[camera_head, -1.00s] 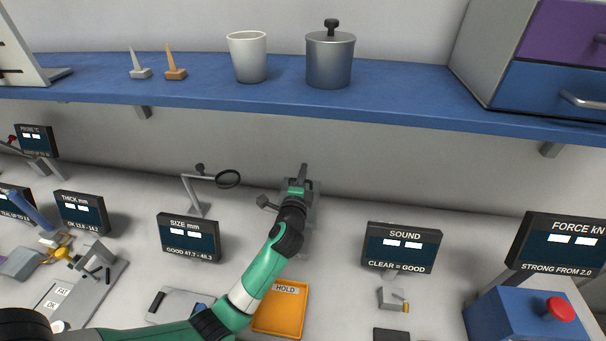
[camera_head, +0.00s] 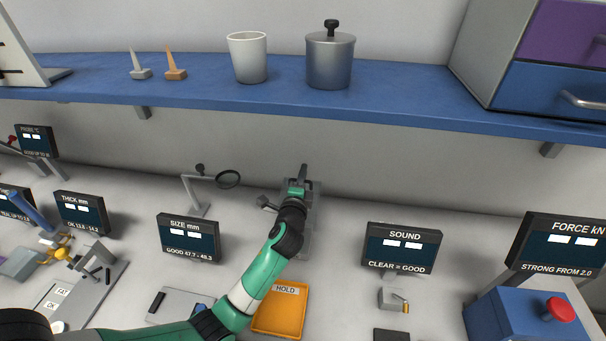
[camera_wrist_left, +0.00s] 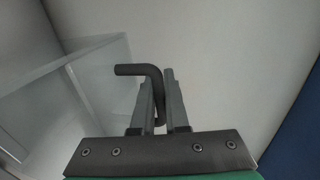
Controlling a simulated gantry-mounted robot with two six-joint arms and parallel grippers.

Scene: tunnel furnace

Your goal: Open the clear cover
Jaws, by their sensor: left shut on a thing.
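My left gripper (camera_head: 303,172) reaches to the back of the bench, at a small grey fixture (camera_head: 309,222) below the shelf. In the left wrist view, my left gripper (camera_wrist_left: 160,90) is shut on a dark bent handle (camera_wrist_left: 138,70). The handle's top end points left, out past the fingers. A see-through, box-like panel, which looks like the clear cover (camera_wrist_left: 88,62), shows to the left of the fingers. I cannot tell how the handle joins it. In the head view, my arm hides much of the fixture, and the cover cannot be made out. My right gripper is not in view.
A blue shelf (camera_head: 200,95) overhangs the back of the bench. The size display (camera_head: 188,238) and a ring on a stand (camera_head: 228,179) are left of my arm. The sound display (camera_head: 402,247) is to the right. An orange hold tray (camera_head: 273,322) lies beside my forearm.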

